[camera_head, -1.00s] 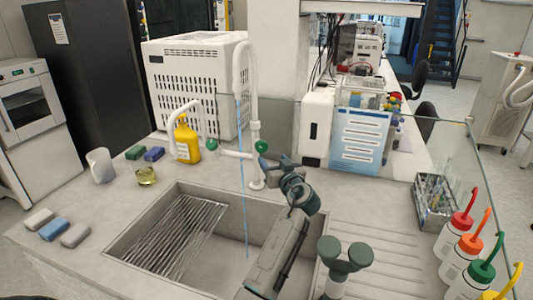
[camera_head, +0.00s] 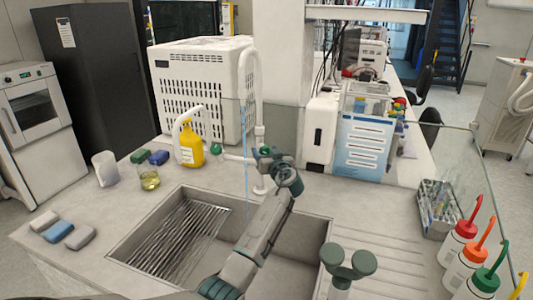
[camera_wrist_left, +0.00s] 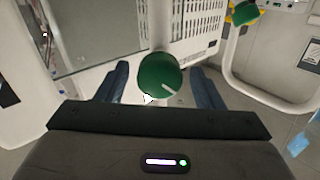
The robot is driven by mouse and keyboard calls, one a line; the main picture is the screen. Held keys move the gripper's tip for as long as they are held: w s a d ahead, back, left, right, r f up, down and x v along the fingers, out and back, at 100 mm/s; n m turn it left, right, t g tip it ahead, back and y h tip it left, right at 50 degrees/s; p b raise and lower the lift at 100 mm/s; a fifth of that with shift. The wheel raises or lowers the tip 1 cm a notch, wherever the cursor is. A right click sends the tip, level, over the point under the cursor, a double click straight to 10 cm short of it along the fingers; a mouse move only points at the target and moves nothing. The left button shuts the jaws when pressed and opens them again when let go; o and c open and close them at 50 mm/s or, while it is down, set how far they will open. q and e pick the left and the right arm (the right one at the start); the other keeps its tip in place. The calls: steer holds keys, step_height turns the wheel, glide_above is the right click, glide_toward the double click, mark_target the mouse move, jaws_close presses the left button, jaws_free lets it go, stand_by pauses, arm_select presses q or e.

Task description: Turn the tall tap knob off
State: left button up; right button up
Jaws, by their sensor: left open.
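The tall white tap (camera_head: 248,70) stands behind the sink, with a thin blue stream of water (camera_head: 246,140) falling from its spout. Its green knob (camera_head: 265,150) is on the right side of the post. My left gripper (camera_head: 270,157) is at this knob, partly covering it in the head view. In the left wrist view the green knob (camera_wrist_left: 160,73), with a white line on its face, sits between the two open blue fingers, with gaps on both sides. A second green knob (camera_head: 215,149) is on the lower tap to the left. My right gripper is not in view.
The sink (camera_head: 285,245) with a drying rack (camera_head: 180,245) lies below my arm. A yellow bottle (camera_head: 190,150) and a glass beaker (camera_head: 149,179) stand to the left. A dark green two-headed fixture (camera_head: 349,260) stands at the sink's right. Wash bottles (camera_head: 460,240) are farther right.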

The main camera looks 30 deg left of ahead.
arm_select(q)
steer(key=c, duration=1)
steer(key=shift+f, duration=0.1)
